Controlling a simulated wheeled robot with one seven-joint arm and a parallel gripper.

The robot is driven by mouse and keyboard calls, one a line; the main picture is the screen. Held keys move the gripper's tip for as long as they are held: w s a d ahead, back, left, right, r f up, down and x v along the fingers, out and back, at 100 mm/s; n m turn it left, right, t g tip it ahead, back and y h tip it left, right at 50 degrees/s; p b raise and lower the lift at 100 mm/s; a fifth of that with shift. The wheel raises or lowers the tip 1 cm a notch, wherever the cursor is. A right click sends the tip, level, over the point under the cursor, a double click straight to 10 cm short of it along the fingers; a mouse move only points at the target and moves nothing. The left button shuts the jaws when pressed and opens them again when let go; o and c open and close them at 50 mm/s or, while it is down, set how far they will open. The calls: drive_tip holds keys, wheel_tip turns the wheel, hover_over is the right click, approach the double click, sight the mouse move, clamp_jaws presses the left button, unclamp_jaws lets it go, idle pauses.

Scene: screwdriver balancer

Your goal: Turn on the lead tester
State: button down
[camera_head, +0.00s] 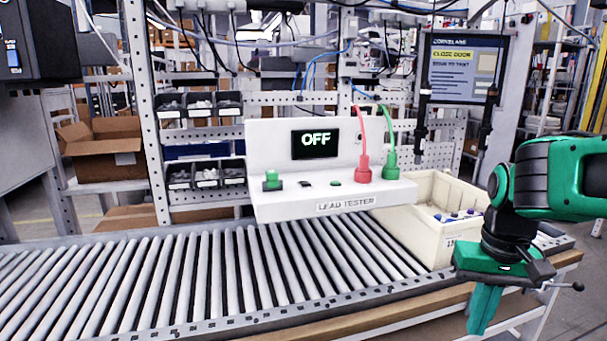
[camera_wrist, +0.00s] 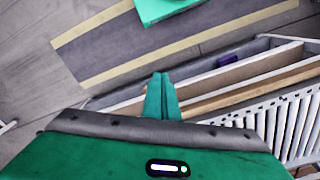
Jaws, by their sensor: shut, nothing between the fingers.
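The lead tester (camera_head: 330,170) is a white panel box above the roller conveyor in the head view. Its display (camera_head: 315,143) reads OFF. My gripper (camera_head: 483,310) is at the right, in front of the conveyor's edge, pointing down and well apart from the tester. In the wrist view its green fingers (camera_wrist: 160,95) are together and empty.
A cream bin (camera_head: 440,220) with small parts stands on the conveyor right of the tester. The roller conveyor (camera_head: 190,275) is clear to the left. A monitor (camera_head: 463,68) reading CLOSE DOOR hangs behind. Small black bins (camera_head: 200,105) hang at the back left.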

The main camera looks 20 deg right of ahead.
drive_tip(key=w+a+r+n, duration=0.1)
drive_tip(key=w+r, duration=0.5)
drive_tip(key=w, duration=0.3)
drive_tip(key=w+r+n+t, duration=0.1)
drive_tip(key=w+r, duration=0.4)
drive_tip(key=w, duration=0.3)
drive_tip(key=w+a+r+n, duration=0.1)
drive_tip(key=w+r, duration=0.5)
drive_tip(key=w, duration=0.3)
drive_tip(key=w+a+r+n, duration=0.1)
drive_tip(key=w+a+r, duration=0.4)
drive_tip(key=w+a, duration=0.3)
drive_tip(key=w+a+r+n+t, duration=0.1)
drive_tip(key=w+a+r, duration=0.4)
drive_tip(key=w, duration=0.6)
drive_tip(key=a+n, duration=0.1)
drive_tip(key=a, duration=0.1)
drive_tip(key=shift+w+a+r, duration=0.2)
drive_tip(key=shift+a+r, duration=0.15)
drive_tip(key=shift+f, duration=0.1)
hover_over(306, 183)
drive_tip(key=s, duration=0.1)
wheel_tip(306, 183, down, 12)
drive_tip(key=shift+f, duration=0.75)
drive_tip(key=shift+s+f, duration=0.1)
